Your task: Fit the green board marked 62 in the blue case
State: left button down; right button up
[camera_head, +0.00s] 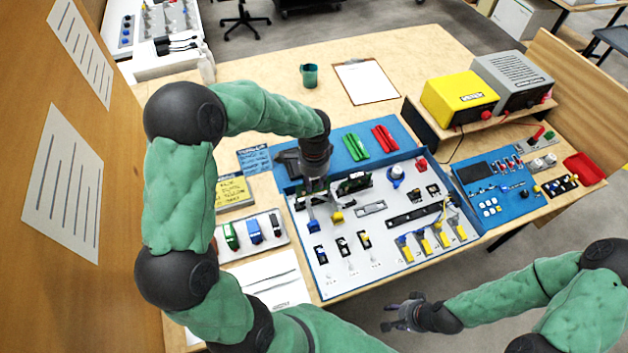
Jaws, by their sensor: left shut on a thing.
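The blue case (312,285) lies on the table, with a white inside panel full of small parts. My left gripper (314,190) points down over its back left part. It is shut on what looks like the green board, mostly hidden by the fingers. A dark green part (355,184) stands upright at the case's back, just right of the gripper. No number 62 can be read. Whether the held board touches the case I cannot tell. My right gripper (402,312) is open and empty, in front of the table edge.
A white tray (262,250) with green, blue and dark modules is left of the case. A blue panel (505,208) is to the right. A yellow box (460,97) and grey box (513,82) stand on a shelf.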

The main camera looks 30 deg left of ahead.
pick_arm(q)
jog(key=shift+f+b, duration=1.65)
jog(key=shift+f, duration=1.1)
dwell(0.3)
jog(key=c, duration=0.6)
grip_release()
jog(key=shift+c, duration=0.2)
jog(key=shift+r+p, duration=2.85)
jog(key=shift+r, duration=0.7)
jog(key=shift+f, duration=0.1)
